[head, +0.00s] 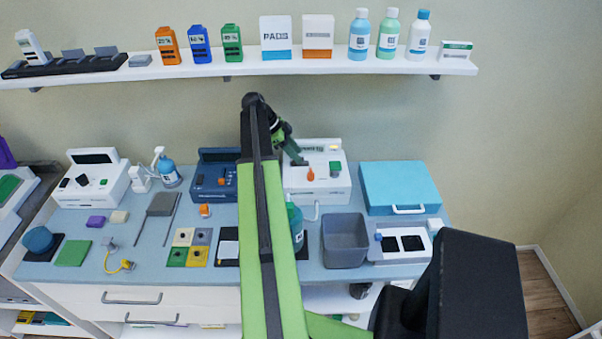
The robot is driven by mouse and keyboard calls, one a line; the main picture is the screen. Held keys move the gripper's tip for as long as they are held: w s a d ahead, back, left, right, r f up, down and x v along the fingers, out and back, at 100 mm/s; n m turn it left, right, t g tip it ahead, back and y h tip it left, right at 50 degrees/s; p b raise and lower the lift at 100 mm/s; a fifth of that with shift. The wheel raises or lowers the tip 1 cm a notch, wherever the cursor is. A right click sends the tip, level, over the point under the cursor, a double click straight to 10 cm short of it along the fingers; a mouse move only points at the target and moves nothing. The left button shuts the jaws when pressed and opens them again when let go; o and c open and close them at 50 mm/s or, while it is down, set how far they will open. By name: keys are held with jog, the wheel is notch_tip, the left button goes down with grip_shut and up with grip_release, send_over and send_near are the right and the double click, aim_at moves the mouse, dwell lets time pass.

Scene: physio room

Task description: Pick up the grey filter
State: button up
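No thing is clearly marked as the grey filter, and I cannot tell which grey item it is. A small grey block (141,60) lies on the wall shelf, right of a dark rack (62,66) holding grey plates (105,51). A flat grey piece (162,204) lies further left. My gripper (298,157) is at the back of the table, over the white device (318,183) with an orange knob. It is small and partly hidden by my arm, so its opening and any contact are unclear.
On the table stand a blue device (213,174), a grey bin (345,241), a turquoise case (400,187) and a green bottle (295,226). Free table surface is narrow.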

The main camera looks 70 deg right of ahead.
jog(key=shift+b+x, duration=0.4)
jog(key=shift+x, duration=0.8)
jog(key=shift+w+r, duration=0.1)
jog(key=shift+c, duration=0.2)
grip_shut()
